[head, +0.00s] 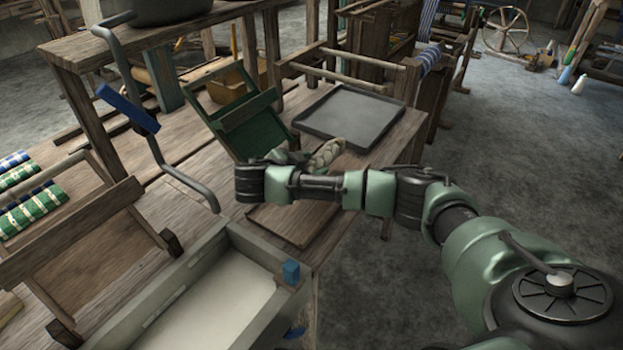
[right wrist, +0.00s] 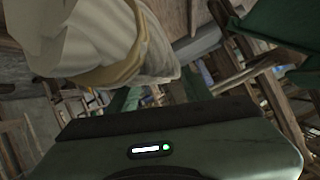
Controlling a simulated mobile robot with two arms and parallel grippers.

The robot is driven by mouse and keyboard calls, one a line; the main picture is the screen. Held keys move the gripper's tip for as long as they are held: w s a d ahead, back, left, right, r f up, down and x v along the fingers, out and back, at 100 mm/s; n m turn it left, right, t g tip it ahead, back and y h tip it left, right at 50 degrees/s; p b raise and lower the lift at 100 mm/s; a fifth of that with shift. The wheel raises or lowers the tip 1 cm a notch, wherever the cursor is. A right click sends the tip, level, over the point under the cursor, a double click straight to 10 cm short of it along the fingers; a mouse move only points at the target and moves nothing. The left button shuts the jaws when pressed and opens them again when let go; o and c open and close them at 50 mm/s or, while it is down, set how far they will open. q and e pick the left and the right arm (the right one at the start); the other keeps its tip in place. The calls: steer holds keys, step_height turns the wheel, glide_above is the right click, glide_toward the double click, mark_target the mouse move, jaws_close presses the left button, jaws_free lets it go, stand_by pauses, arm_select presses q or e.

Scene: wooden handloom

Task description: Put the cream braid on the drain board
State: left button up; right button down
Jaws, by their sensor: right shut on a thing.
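The cream braid (head: 327,153) is a thick twisted bundle, partly hidden behind my right gripper (head: 297,158) in the head view. My right gripper is shut on it. The braid (right wrist: 95,40) fills the upper left of the right wrist view, close to the lens. A flat wooden board (head: 298,226) lies at the table's right side, just in front of my right forearm, which covers part of it. A dark grey shallow tray (head: 352,112) lies empty behind the braid. I cannot tell for sure which is the drain board. My left gripper is out of view.
A green slatted rack (head: 243,122) stands close behind my right gripper. A blue-handled crank (head: 128,107) and a wooden frame (head: 80,240) are at left.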

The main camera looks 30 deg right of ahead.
steer(key=shift+f, duration=2.3)
steer(key=c, duration=0.6)
jaws_free()
steer(key=shift+f, duration=0.1)
steer(key=shift+a, duration=0.15)
steer(key=v, duration=0.5)
steer(key=shift+s+a, duration=0.1)
steer(key=shift+a, duration=0.2)
steer(key=p+v, duration=0.1)
steer(key=p, duration=0.1)
steer(key=p+v, duration=0.2)
steer(key=r+p+v, duration=0.1)
steer(key=p+v, duration=0.1)
steer(key=shift+d, duration=0.25)
steer(key=shift+s+a+r+p, duration=0.1)
steer(key=shift+s+a+p, duration=0.2)
steer(key=shift+a+p, duration=0.4)
steer(key=shift+d, duration=0.1)
